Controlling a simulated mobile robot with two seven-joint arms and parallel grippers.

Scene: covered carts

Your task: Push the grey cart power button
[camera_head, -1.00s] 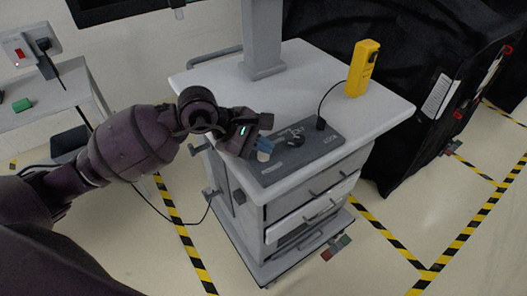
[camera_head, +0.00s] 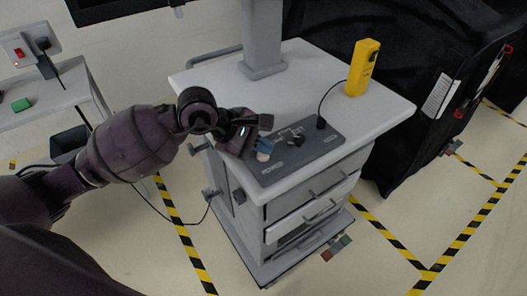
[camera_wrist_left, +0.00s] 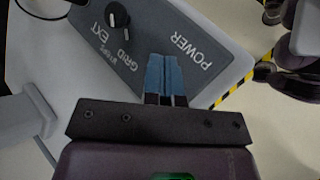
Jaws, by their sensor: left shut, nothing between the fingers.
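The grey cart (camera_head: 225,90) stands in the middle of the head view. Its dark control panel (camera_head: 312,150) lies on the front part of the top; it also shows in the left wrist view (camera_wrist_left: 205,75). The panel has a POWER label (camera_wrist_left: 190,52) and a black knob (camera_wrist_left: 118,15) by the GRID and EXT labels. My left gripper (camera_head: 263,147) is shut and empty, its blue fingertips (camera_wrist_left: 165,62) over the panel beside POWER. A small pale round spot (camera_head: 263,156), perhaps the power button, shows just below the fingertips. I cannot tell whether they touch it. My right gripper is not in view.
A yellow handheld device (camera_head: 361,68) stands on the cart top, with a black cable running to a plug (camera_head: 321,122) on the panel. A grey post (camera_head: 262,40) rises at the back. A black covered cart (camera_head: 400,130) is at right, a side table (camera_head: 50,100) at left.

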